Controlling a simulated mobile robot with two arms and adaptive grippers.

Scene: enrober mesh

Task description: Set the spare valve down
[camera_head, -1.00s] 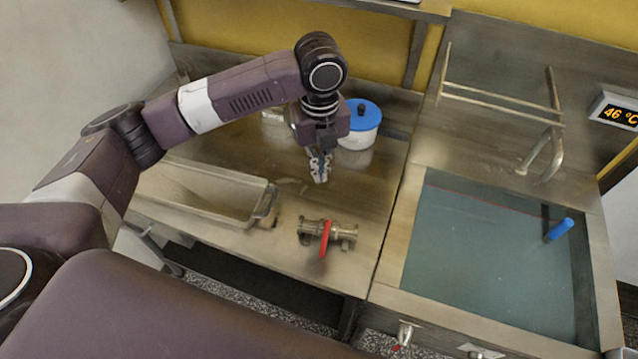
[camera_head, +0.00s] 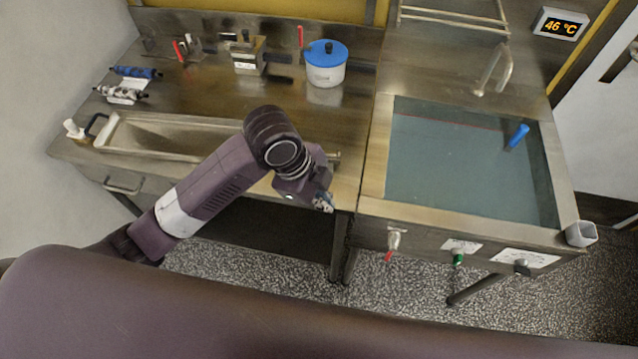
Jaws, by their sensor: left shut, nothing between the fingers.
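The spare valve is mostly hidden behind my left arm's wrist; a small metal piece (camera_head: 334,157) just right of the wrist may be its end. The steel worktop (camera_head: 215,105) beneath is clear behind my arm. My left gripper (camera_head: 324,203) is shut and empty, at the worktop's front edge near its right corner, pointing down. It is apart from the metal piece. My right gripper is not in view.
A white pot with a blue lid (camera_head: 325,70) stands at the back. A long steel tray (camera_head: 150,135) lies at left, near blue and patterned rollers (camera_head: 135,72). A water-filled tank (camera_head: 460,155) with a blue-handled tool (camera_head: 518,135) is at right.

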